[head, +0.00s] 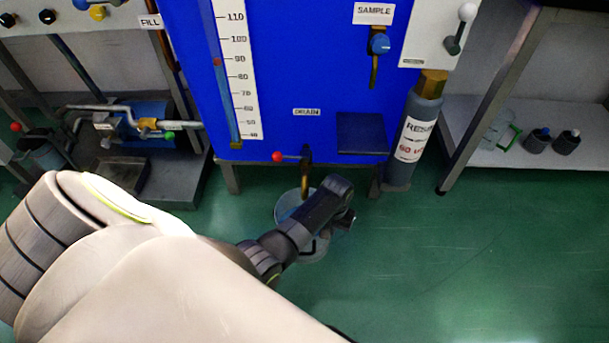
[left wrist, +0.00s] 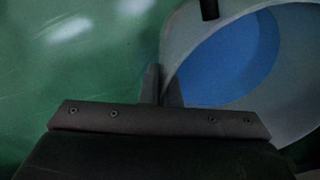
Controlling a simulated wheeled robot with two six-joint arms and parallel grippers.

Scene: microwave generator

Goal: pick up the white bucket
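The white bucket (head: 287,207) stands on the green floor below the drain valve of the blue machine. Part of it is hidden behind my left gripper (head: 322,238). In the left wrist view the bucket's pale rim and wall (left wrist: 292,118) fill the right side, with a blue surface inside. My left gripper's two fingers (left wrist: 161,86) are close together at the bucket's near edge, with the wall running between them, so it looks shut on the rim. My right gripper is in neither view.
The blue machine (head: 270,90) has a drain valve with a red knob (head: 278,156) just above the bucket. A grey cylinder (head: 414,140) stands to its right. A shelf (head: 500,150) holds a jug and two dark containers. The floor (head: 470,270) is clear at right.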

